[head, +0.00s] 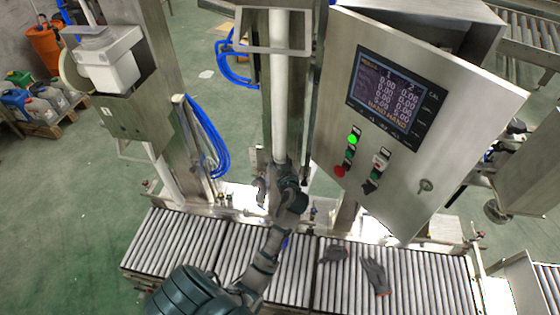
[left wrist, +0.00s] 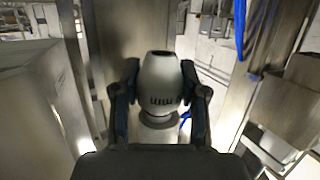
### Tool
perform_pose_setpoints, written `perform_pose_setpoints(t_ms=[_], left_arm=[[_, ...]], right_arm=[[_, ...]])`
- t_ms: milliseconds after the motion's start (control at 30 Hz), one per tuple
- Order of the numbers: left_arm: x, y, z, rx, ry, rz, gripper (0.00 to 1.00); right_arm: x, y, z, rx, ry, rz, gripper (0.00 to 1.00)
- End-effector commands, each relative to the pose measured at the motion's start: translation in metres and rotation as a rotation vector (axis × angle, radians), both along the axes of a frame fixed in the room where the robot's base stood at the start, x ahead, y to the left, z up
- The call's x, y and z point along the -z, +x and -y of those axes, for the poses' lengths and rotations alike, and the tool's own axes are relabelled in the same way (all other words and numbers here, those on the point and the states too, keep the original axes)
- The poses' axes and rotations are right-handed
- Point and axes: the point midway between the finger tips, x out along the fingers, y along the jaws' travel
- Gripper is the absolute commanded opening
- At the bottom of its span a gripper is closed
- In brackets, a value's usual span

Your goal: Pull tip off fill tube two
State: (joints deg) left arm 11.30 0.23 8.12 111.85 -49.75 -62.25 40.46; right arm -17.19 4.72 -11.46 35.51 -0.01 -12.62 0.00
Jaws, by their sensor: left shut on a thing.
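A white fill tube (head: 278,90) hangs upright in the middle of the head view, beside a steel column. My left gripper (head: 283,178) is at its lower end, and my arm and gripper hide most of that end. In the left wrist view a pale, rounded tip (left wrist: 160,80) with a dark opening and a row of small slots sits between the two dark fingers of my left gripper (left wrist: 162,100). The fingers are shut on it, one on each side. Whether the tip is still joined to the tube cannot be told. My right gripper is not in view.
A steel control panel (head: 440,110) with a screen hangs close on the right. A roller conveyor (head: 190,240) runs along below, with two grey gloves (head: 375,276) on its rollers. Another filling column (head: 140,110) and blue hoses (head: 208,140) stand to the left.

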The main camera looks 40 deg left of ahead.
Motion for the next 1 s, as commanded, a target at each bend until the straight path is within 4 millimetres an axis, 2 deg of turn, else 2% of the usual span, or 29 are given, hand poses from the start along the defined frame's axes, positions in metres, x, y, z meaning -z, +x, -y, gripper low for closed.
perform_pose_setpoints(t_ms=[567,1000], left_arm=[[0.028,0.0,0.0,0.0,-0.001,-0.001,0.0],[0.028,0.0,0.0,0.0,0.0,0.0,0.0]], right_arm=[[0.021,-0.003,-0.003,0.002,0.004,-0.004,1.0],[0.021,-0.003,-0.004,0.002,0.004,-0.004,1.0]])
